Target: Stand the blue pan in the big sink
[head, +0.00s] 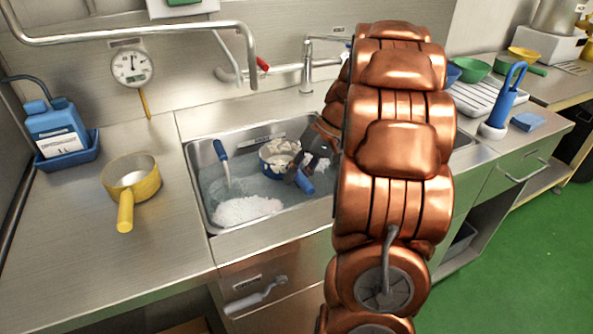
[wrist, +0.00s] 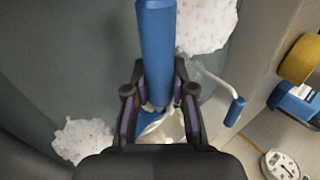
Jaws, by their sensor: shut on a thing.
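The blue pan (head: 267,152) is inside the big sink (head: 202,190), with a pale lumpy mass in it. Its blue handle points toward the lower right in the head view and rises between my fingers in the wrist view (wrist: 155,45). My gripper (head: 300,168) is shut on this handle; its fingers (wrist: 157,105) lie on either side of it. The sink holds water with white foam. My arm hides the sink's right part. I cannot tell whether the pan touches the sink bottom.
A blue-handled tool (head: 221,152) leans at the sink's left; it also shows in the wrist view (wrist: 235,111). A yellow pan (head: 132,178) and a blue jug (head: 56,128) stand left. A tap (head: 307,70) rises behind the sink. A blue brush (head: 505,95) stands right.

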